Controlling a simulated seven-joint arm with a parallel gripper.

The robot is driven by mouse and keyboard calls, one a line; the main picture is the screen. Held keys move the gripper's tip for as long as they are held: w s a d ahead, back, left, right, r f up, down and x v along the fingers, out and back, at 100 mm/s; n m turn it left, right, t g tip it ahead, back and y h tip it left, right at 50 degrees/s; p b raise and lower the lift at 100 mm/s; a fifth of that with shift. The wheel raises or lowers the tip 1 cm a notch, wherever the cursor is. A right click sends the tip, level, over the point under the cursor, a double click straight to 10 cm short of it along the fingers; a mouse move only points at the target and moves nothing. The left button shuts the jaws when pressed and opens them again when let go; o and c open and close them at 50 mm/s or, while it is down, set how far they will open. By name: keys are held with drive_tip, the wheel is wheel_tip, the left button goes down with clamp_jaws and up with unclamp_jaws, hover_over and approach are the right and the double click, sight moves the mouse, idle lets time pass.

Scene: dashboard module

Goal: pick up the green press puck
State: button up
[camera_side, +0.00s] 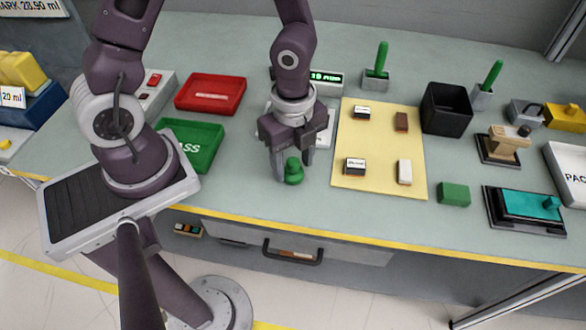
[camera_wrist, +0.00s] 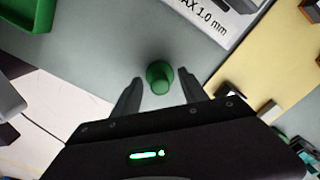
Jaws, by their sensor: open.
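The green press puck (camera_side: 294,172) stands upright on the bench top, near the front edge in the side view. It has a wide round base and a narrower knob on top. My gripper (camera_side: 292,174) is open and points down over it. In the side view the fingers come down close around the puck. In the wrist view the puck (camera_wrist: 160,76) shows ahead of and between the open fingertips (camera_wrist: 159,82). I see no clear contact between the fingers and the puck.
A yellow mat (camera_side: 381,140) with several small blocks lies just right of my gripper. A green tray (camera_side: 190,146) and a red tray (camera_side: 210,94) sit to the left. A green block (camera_side: 453,194) and a black bin (camera_side: 446,110) are farther right. The bench's yellow front edge is close.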

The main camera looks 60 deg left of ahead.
clamp_jaws()
idle(0.3)
